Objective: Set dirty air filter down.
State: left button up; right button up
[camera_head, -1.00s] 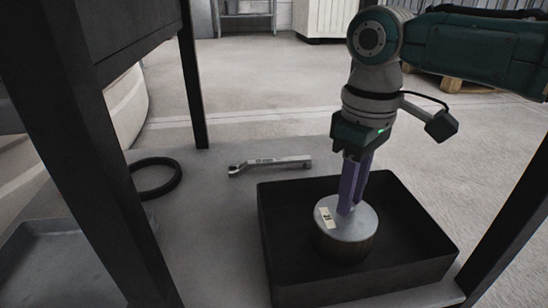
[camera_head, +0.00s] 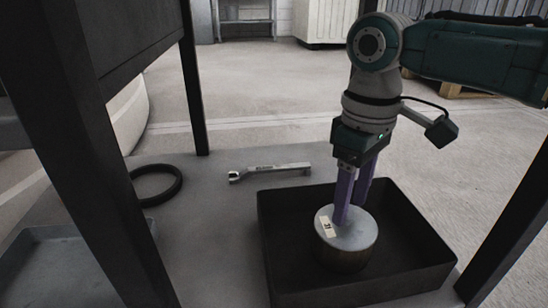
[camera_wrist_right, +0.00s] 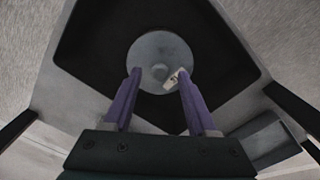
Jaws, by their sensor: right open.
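The dirty air filter (camera_head: 346,246) is a short cylinder with a grey metal top and a small pale label. It stands upright inside a black tray (camera_head: 285,285), near its middle. My right gripper (camera_head: 350,222) is directly above it, pointing down, with purple fingers at the filter's top. In the right wrist view the filter (camera_wrist_right: 158,55) lies ahead of the fingers, which are spread apart with a clear gap between the tips (camera_wrist_right: 158,73). Whether the fingertips touch the filter's top is hard to tell. My left gripper is not in view.
The tray sits on a grey surface between dark posts (camera_head: 195,80). A wrench (camera_head: 270,172) lies behind the tray. A black ring (camera_head: 156,182) and a shallow grey tray (camera_head: 60,265) are at the left. Open floor lies behind.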

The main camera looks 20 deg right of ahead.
notch_tip(320, 180, up, 7)
jog(key=p, duration=0.5)
jog(key=shift+a, duration=0.1)
jog(key=s+a+f+n+t+y, duration=0.1)
jog(key=s+a+f, duration=0.2)
jog(key=s+a, duration=0.25)
jog(key=s+a+f+n+y, duration=0.1)
jog(key=s+a+f, duration=0.2)
jog(key=s+a, duration=0.25)
jog(key=s+d+r+m+t+h, duration=0.1)
jog(key=s+d+r+m, duration=0.3)
jog(key=s, duration=0.6)
jog(key=shift+d+m+t+h, duration=0.3)
jog(key=shift+d+t+h, duration=0.15)
jog(key=shift+t, duration=0.35)
jog(key=shift+d+r, duration=0.1)
jog(key=shift+r, duration=0.05)
